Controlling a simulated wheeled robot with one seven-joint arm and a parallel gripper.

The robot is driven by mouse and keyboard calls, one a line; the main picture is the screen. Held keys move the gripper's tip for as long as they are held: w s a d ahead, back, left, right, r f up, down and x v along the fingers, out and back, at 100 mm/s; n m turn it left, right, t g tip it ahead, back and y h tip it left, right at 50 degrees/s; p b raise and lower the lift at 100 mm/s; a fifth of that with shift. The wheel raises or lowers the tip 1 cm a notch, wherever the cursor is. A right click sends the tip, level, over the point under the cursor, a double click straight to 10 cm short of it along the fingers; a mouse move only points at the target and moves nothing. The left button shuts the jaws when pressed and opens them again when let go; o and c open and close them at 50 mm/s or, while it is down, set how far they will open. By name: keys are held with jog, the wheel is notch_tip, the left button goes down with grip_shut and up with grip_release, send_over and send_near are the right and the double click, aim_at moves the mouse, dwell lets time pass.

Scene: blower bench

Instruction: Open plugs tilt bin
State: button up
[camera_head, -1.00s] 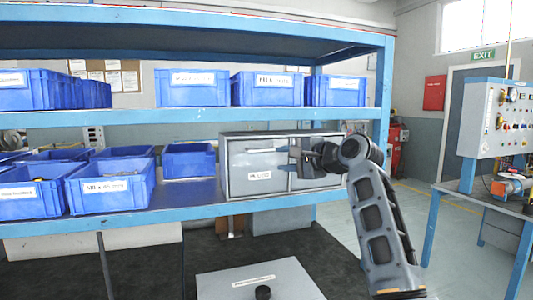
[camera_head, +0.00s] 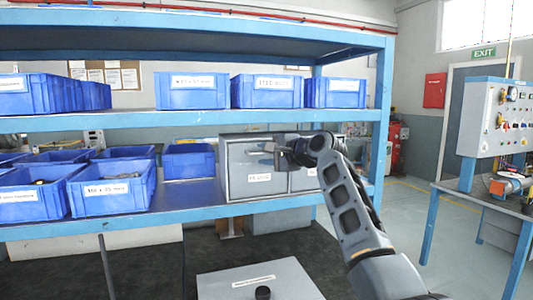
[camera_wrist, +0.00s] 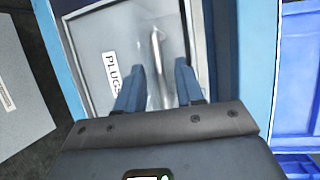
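The plugs tilt bin (camera_head: 240,171) is the left front of a grey two-front cabinet on the lower shelf, and it looks closed. Its label is small in the head view but reads PLUGS in the wrist view (camera_wrist: 111,72). A pale bar handle (camera_wrist: 157,45) runs along the bin front. My gripper (camera_wrist: 159,68) is open, with one finger on each side of the handle's line in the wrist view. In the head view my gripper (camera_head: 272,149) is in front of the upper right part of the bin. I cannot tell whether the fingers touch anything.
The right bin front (camera_head: 304,180) is partly behind my arm. Blue open bins (camera_head: 112,190) stand to the left, and others (camera_head: 266,90) stand on the shelf above. The blue shelf edge (camera_head: 200,214) runs below the cabinet. A grey box (camera_head: 262,278) is below in front.

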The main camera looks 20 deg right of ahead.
grip_shut()
dwell(0.7)
